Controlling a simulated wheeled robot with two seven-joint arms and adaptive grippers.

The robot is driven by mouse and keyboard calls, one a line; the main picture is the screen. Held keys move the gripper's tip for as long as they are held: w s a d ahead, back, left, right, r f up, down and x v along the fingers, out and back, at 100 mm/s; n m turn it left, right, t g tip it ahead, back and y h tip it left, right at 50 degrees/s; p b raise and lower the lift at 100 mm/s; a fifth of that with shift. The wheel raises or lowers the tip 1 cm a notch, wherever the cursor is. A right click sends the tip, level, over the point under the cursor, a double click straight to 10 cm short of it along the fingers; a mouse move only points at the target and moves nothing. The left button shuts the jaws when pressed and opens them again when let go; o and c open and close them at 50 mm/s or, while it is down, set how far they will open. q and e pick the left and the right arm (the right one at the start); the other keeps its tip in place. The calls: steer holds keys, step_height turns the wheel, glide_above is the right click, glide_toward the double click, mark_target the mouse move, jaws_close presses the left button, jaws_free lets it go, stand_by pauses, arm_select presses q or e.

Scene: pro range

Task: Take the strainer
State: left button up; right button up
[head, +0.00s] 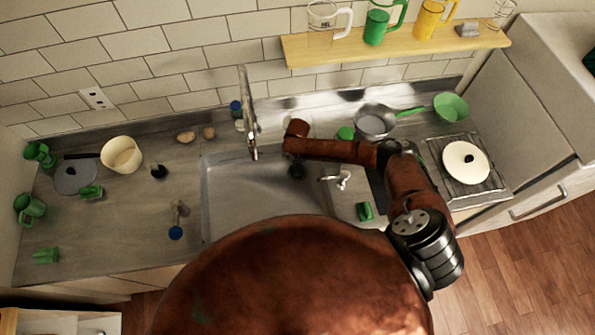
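A round grey metal vessel (374,122) with a long green handle stands at the back of the counter, right of the sink; it looks like the strainer, but its mesh is too small to make out. My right arm's rust-brown links reach across in front of it and over the sink's right part, apart from it in the picture. I cannot make out fingers on that arm, so my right gripper is not seen. My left arm and gripper are not in view.
A green bowl (451,107) is right of the vessel. A shelf (400,45) with mugs hangs above. A beige pot (121,154) is left.

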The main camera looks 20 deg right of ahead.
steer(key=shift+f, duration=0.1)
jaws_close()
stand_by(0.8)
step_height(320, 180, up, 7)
steer(key=p, duration=0.7)
